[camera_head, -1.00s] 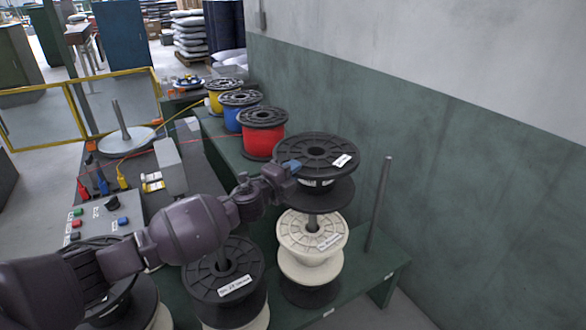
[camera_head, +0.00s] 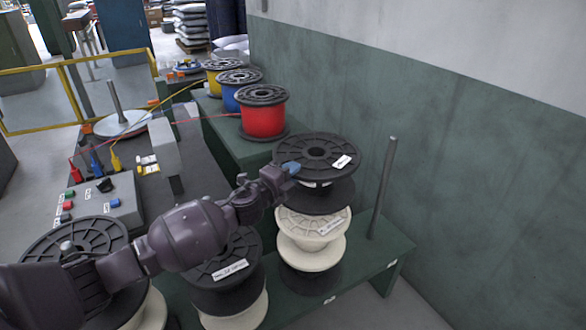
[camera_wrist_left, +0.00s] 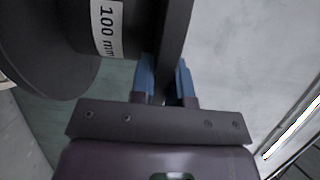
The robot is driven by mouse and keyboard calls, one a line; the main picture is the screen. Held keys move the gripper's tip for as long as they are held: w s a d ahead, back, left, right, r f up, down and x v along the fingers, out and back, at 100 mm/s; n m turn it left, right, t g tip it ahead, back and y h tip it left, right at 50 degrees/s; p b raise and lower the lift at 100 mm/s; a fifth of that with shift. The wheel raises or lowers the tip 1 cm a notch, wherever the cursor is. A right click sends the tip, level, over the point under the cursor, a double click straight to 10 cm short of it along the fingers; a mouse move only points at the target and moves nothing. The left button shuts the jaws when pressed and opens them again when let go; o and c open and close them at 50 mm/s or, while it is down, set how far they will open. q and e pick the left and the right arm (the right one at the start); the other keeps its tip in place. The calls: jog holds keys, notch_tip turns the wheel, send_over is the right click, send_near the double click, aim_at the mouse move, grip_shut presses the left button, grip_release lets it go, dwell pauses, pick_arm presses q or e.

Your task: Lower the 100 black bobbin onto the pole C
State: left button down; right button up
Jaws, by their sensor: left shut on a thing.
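The 100 black bobbin (camera_head: 318,176) is upright, held by its upper flange in my left gripper (camera_head: 291,168). In the left wrist view the blue fingers (camera_wrist_left: 166,82) close on both faces of the flange (camera_wrist_left: 175,35), beside a white "100 mm" label (camera_wrist_left: 107,25). The bobbin hangs just over a white bobbin (camera_head: 312,222), which sits on a black one (camera_head: 310,279). The pole under the held bobbin is hidden now; whether bobbin and white flange touch I cannot tell. A bare pole (camera_head: 383,188) stands to the right. I cannot read which is pole C. My right gripper is not seen.
Another stack topped by a black bobbin (camera_head: 222,272) stands nearer, left of the held one. Red (camera_head: 263,120), blue (camera_head: 232,98) and yellow (camera_head: 213,80) spools line the bench behind. A control box (camera_head: 105,200) is left. A wall (camera_head: 460,150) bounds the right.

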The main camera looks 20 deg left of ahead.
pick_arm(q)
jog(key=shift+f+b, duration=0.35)
jog(key=shift+f, duration=0.45)
jog(key=shift+f+b, duration=0.6)
jog(key=shift+f, duration=0.35)
jog(key=shift+f+b, duration=0.6)
jog(key=shift+f, duration=0.35)
jog(key=shift+f+b, duration=1)
jog(key=shift+f, duration=0.6)
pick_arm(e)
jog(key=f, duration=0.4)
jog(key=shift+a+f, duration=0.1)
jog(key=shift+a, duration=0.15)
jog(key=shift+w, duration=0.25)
pick_arm(q)
jog(key=shift+f, duration=0.45)
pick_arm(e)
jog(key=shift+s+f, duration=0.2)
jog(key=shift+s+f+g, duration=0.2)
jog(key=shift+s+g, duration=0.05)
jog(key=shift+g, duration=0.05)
